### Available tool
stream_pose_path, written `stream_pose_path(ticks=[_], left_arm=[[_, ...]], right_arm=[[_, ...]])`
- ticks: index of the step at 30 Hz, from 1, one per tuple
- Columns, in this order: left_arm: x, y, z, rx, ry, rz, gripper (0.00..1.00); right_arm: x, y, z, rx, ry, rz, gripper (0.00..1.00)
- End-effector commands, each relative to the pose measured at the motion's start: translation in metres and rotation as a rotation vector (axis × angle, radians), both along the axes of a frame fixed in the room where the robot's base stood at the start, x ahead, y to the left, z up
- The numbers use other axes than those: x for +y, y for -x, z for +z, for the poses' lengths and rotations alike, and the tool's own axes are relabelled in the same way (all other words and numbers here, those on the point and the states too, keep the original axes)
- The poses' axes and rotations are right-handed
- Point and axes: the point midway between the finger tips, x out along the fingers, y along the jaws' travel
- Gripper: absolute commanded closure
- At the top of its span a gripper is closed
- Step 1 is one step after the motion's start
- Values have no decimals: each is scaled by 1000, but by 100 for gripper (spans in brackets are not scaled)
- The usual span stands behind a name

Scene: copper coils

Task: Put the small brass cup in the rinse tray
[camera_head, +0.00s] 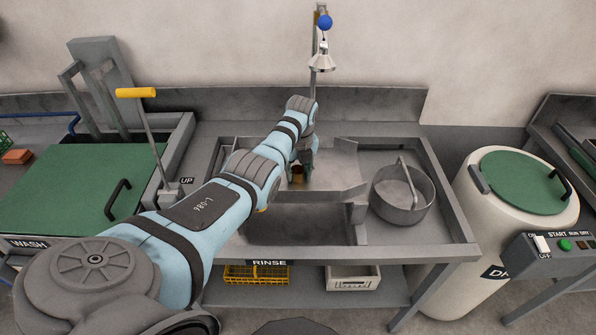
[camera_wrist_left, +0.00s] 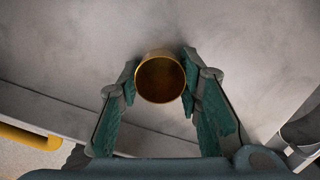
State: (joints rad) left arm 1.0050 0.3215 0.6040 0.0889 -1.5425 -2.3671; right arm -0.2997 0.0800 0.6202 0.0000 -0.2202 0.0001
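The small brass cup (camera_head: 297,175) shows partly below my left gripper (camera_head: 303,168) in the head view. In the left wrist view the cup (camera_wrist_left: 160,78) is seen mouth-on, between the two green-padded fingertips (camera_wrist_left: 160,84), which touch its sides. The left gripper is shut on it. The cup is over a plain grey surface (camera_wrist_left: 60,50) at the rinse station; I cannot tell whether it touches it. In the head view the grey tray (camera_head: 335,165) lies inside the sink marked RINSE, and my arm hides part of it. My right gripper is not in view.
A round grey pan (camera_head: 402,195) with a handle stands right of the tray. A spray head (camera_head: 322,60) hangs behind. A green-lidded wash tank (camera_head: 85,185) is left, a green-lidded drum (camera_head: 522,185) right. Yellow (camera_head: 255,273) and white (camera_head: 352,277) baskets sit on the lower shelf.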

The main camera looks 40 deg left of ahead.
Motion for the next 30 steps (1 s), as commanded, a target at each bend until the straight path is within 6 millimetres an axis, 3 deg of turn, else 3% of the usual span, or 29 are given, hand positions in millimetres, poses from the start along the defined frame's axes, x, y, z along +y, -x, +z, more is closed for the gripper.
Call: stream_pose_path(ticks=[3, 14, 17, 22, 30], left_arm=[[0, 0, 0, 0, 0, 0, 50], [0, 0, 7, -2, -1, 0, 50], [-1, 0, 22, -3, -2, 0, 50], [-6, 2, 66, -6, -2, 0, 50], [-11, 6, 116, -3, -1, 0, 50]], right_arm=[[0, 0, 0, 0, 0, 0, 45], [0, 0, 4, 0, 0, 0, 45], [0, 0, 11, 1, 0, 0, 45], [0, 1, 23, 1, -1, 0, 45], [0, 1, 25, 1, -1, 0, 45]])
